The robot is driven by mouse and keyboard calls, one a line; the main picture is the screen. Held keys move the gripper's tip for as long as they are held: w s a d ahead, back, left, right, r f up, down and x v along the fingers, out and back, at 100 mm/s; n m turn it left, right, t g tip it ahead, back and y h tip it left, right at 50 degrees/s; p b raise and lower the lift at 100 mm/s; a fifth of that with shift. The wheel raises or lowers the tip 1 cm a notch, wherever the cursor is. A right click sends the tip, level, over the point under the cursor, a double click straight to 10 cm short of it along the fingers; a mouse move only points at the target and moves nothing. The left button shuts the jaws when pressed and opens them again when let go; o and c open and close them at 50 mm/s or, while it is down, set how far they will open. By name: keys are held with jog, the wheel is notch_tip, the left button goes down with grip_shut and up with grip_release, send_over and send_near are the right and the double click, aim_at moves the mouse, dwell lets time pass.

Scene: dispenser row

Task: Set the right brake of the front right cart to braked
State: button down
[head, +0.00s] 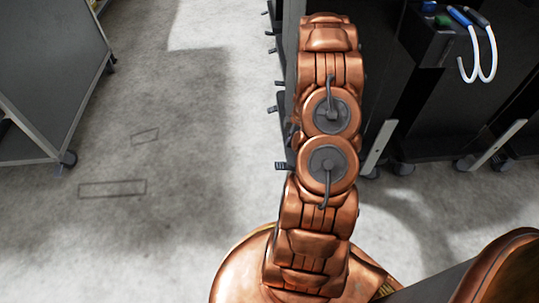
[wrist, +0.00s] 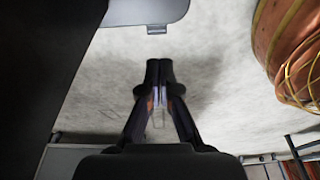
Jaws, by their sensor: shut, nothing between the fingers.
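In the wrist view my gripper (wrist: 159,68) is shut and empty, its dark fingertips together over the pale floor. In the head view my copper arm hides it. Dark carts (head: 432,105) stand at the right of the head view, with casters (head: 403,168) at floor level. Pale slanted bars (head: 379,148) show at their lower edges; I cannot tell whether one is the right brake. In the wrist view a grey plate (wrist: 143,10) with a small dark tab (wrist: 156,29) lies beyond the fingertips, apart from them. I cannot tell which cart it belongs to, or the brake's setting.
A grey cart (head: 45,80) with a caster (head: 68,158) stands at the left of the head view. Several small dark tabs (head: 281,166) stick out left of my arm. Blue-and-white handles (head: 470,30) hang at upper right. Floor (head: 150,220) between is clear.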

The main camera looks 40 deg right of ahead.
aim_at(279, 165)
jog(key=shift+w+d+f, duration=0.1)
jog(key=shift+w, duration=0.3)
jog(key=b+x, duration=0.4)
jog(key=x, duration=1)
